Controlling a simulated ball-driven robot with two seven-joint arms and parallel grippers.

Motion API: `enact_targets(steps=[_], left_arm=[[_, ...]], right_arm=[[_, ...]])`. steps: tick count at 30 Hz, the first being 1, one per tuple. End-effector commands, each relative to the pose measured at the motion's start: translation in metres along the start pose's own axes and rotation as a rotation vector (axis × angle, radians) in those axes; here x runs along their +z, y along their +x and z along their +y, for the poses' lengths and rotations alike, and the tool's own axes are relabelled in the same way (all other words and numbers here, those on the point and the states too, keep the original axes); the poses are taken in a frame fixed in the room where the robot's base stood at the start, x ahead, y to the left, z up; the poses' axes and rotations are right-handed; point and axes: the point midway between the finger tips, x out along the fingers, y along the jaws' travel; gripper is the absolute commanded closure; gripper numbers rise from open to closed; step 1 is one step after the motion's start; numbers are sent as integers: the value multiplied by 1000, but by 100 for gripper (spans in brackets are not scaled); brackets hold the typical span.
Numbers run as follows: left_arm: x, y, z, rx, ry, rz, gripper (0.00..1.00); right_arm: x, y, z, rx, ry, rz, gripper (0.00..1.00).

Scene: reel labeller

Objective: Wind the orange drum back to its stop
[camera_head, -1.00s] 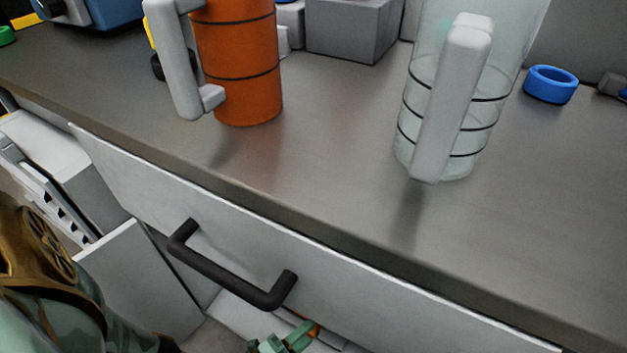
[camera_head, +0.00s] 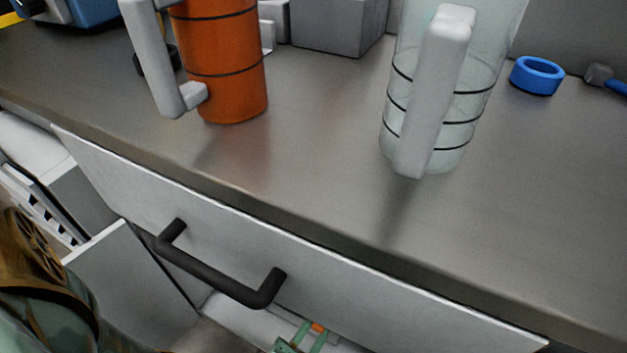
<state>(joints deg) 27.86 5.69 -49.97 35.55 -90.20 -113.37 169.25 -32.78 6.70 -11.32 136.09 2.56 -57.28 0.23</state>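No orange drum on a labeller can be made out for certain. An upright orange cylinder (camera_head: 228,65) with black rings and a pale grey side handle stands at the upper left of the counter; it looks like a jug, its top is cut off, and I cannot tell if it is the drum. My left gripper (camera_head: 304,338) shows only in part at the bottom edge, below the drawer handle. Its green fingers look apart, with nothing visible between them. A small orange patch (camera_head: 318,327) shows beside the fingers, mostly hidden. My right gripper is not in view.
A clear ringed jug (camera_head: 455,105) with a grey handle stands on the grey counter (camera_head: 310,140). A blue ring (camera_head: 537,76) lies to its right, a grey box (camera_head: 338,27) behind. The drawer front (camera_head: 340,265) has a dark bar handle (camera_head: 215,273). The counter's front middle is clear.

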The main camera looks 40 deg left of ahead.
Motion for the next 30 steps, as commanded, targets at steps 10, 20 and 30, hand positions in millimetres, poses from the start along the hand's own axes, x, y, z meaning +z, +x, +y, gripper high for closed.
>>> enact_targets(steps=[10,20,30], left_arm=[[-7,2,-1,-33,-90,-2,100],[-8,2,-1,-37,-97,-2,100],[-7,3,-2,-37,-94,-1,52]], right_arm=[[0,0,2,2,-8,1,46],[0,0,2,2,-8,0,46],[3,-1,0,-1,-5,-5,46]])
